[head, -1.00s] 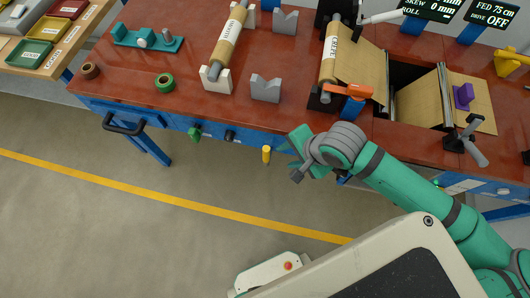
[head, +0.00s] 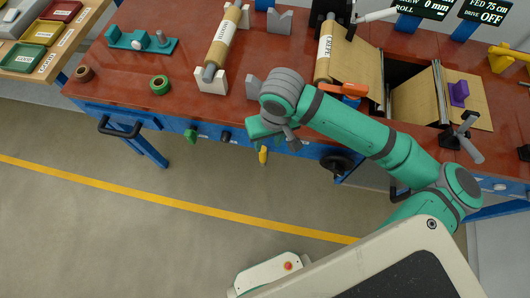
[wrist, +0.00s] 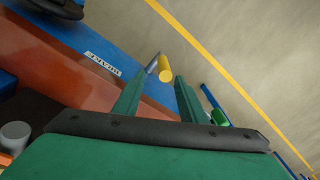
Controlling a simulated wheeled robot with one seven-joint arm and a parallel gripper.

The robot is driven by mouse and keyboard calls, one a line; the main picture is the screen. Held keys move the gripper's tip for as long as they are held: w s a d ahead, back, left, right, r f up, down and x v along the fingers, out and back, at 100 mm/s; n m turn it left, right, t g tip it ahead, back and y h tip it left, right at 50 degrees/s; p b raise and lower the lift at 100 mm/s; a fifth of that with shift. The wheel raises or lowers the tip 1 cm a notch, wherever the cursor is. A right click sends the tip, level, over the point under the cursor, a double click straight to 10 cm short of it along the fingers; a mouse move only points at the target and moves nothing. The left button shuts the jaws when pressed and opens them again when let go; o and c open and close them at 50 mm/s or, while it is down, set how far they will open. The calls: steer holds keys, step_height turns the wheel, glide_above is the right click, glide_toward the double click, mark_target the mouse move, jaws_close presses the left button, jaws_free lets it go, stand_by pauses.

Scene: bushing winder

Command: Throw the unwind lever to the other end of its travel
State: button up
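A lever with a yellow grip (head: 263,156) sticks out from the blue front of the bench. In the wrist view its yellow grip (wrist: 165,71) is on a thin grey rod near a white label that seems to read BRAKE. I cannot read a label naming the unwind lever, so I cannot tell for certain that this is it. My gripper (head: 264,134) is just above the yellow grip in the head view. In the wrist view my gripper (wrist: 164,78) is open, with the yellow grip between or just beyond its fingertips; contact is not clear.
A black handwheel (head: 337,165) is on the bench front to the right. A green knob (head: 191,136) and dark knob (head: 225,136) are to the left. An orange bar (head: 343,89) and a roll (head: 222,43) are on the red bench top. The floor in front is clear.

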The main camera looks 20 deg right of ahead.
mark_target(262, 155)
steer(key=n, duration=0.1)
steer(key=a+n, duration=0.1)
steer(key=n, duration=0.1)
steer(key=w+r+n+g, duration=0.1)
steer(key=n, duration=0.1)
steer(key=shift+a+h, duration=0.25)
steer(key=shift+h, duration=0.05)
step_height(262, 155, down, 11)
steer(key=shift+r, duration=0.15)
steer(key=shift+c, duration=0.4)
jaws_close()
